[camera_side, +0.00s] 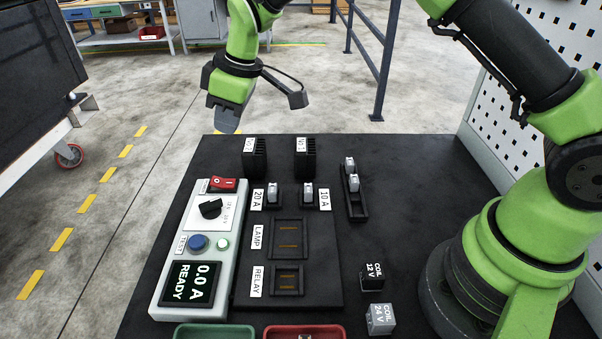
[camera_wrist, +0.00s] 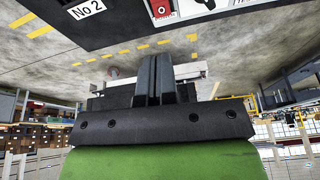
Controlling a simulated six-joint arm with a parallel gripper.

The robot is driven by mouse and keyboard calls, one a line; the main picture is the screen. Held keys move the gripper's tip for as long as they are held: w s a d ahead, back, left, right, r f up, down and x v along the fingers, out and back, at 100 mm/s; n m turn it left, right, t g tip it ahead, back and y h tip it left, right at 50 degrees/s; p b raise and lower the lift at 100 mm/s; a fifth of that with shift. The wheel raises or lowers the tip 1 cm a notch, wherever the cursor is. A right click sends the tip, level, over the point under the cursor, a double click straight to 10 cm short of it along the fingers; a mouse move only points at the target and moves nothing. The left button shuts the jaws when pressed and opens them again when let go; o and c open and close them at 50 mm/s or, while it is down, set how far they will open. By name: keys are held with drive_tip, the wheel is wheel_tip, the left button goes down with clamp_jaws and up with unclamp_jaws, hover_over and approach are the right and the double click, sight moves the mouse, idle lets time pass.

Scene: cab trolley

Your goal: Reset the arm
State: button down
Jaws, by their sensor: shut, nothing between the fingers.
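My gripper (camera_side: 226,125) hangs above the far left edge of the black table (camera_side: 400,160) in the side view, fingers pointing down. In the wrist view its fingers (camera_wrist: 155,62) lie together, shut with nothing between them. It is apart from everything on the table.
A grey tester (camera_side: 188,247) with knob, buttons and a "READY 0.0 A" screen stands at left. Beside it is a black panel (camera_side: 322,292) with LAMP and RELAY sockets. Two coil blocks (camera_side: 372,277) (camera_side: 381,319), a green tray (camera_side: 213,331) and a red tray (camera_side: 303,331) are nearer.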

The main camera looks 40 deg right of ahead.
drive_tip(key=s+d+r+m+t, duration=0.1)
drive_tip(key=s+d+r+m, duration=0.2)
drive_tip(key=s+r, duration=0.4)
drive_tip(key=s+d+r+m+t, duration=0.1)
drive_tip(key=s+d+r+m, duration=0.1)
drive_tip(key=s+r, duration=0.45)
drive_tip(key=s+d+r+m+t, duration=0.1)
drive_tip(key=s+m, duration=0.2)
drive_tip(key=s, duration=0.4)
drive_tip(key=s+d+r+m+t, duration=0.1)
drive_tip(key=s+m, duration=0.3)
drive_tip(key=s, duration=0.4)
drive_tip(key=shift+s+d, duration=0.2)
drive_tip(key=shift+d, duration=0.55)
